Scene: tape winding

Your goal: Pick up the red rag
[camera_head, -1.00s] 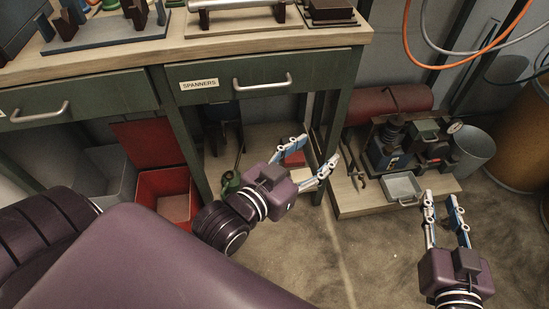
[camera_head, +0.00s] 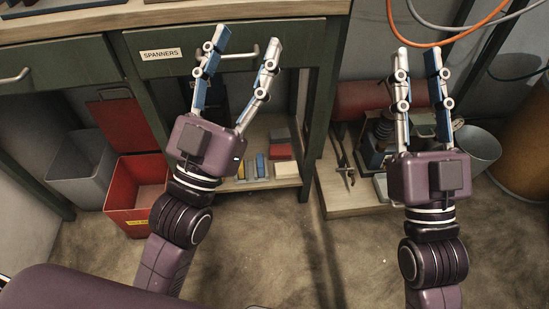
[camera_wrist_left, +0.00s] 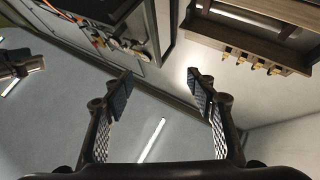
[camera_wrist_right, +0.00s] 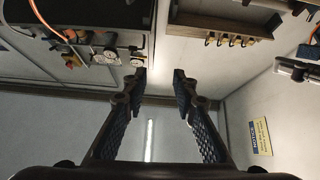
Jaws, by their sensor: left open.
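I cannot make out a rag for certain. A small red item (camera_head: 280,135) lies on the low shelf under the bench and may be folded cloth; it is too small to tell. My left gripper (camera_head: 243,48) is open and empty, pointing up in front of the spanners drawer, well above that shelf in the picture. My right gripper (camera_head: 418,62) is open and empty, fingers upward, to the right of the bench. In the wrist views, the left gripper (camera_wrist_left: 158,82) and right gripper (camera_wrist_right: 160,74) have nothing between their fingertips.
The green bench has a drawer labelled spanners (camera_head: 188,48). Below stand a red bin (camera_head: 135,212) and a grey bin (camera_head: 82,170). A low wooden platform (camera_head: 345,203) with machinery stands right, beside a metal bucket (camera_head: 478,150). An orange hose (camera_head: 450,42) hangs above. Floor in front is clear.

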